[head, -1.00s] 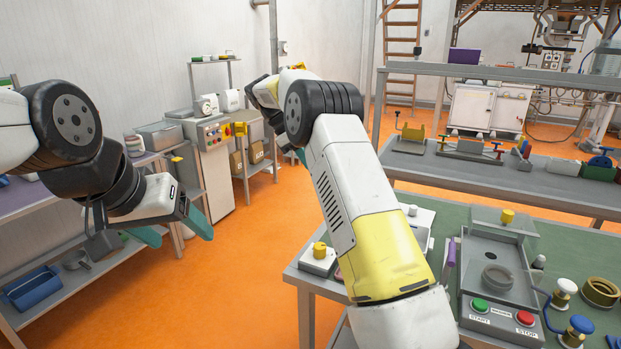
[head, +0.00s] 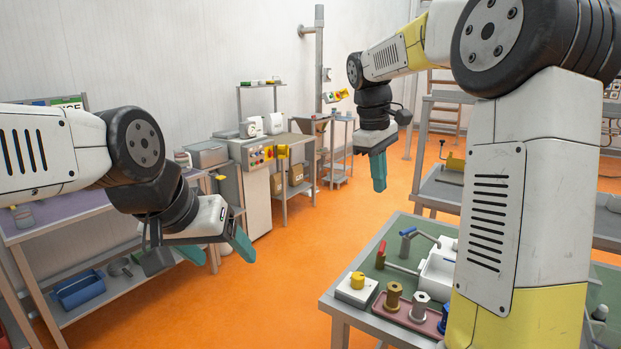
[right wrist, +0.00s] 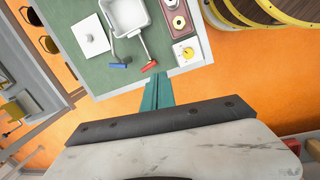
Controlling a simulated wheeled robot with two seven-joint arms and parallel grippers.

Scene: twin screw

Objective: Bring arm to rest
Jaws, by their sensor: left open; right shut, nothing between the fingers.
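My left gripper (head: 218,250) hangs at the left of the head view, above the orange floor beside the purple-topped side table. Its teal fingers are apart and hold nothing. My right gripper (head: 378,170) hangs in the upper middle of the head view, over open floor beyond the green-topped workbench (head: 421,220). Its teal fingers are together and empty. In the right wrist view the shut fingers (right wrist: 157,92) point toward the workbench edge. My right arm's upper links fill the right of the head view and hide part of the workbench.
On the workbench are a yellow-knobbed block (head: 357,289), a tray (head: 405,316) with brass and white fittings, and a white bin (head: 440,268) near red and blue handles. The side table (head: 70,210) stands left. A control cabinet (head: 254,190) stands behind. Open orange floor lies between.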

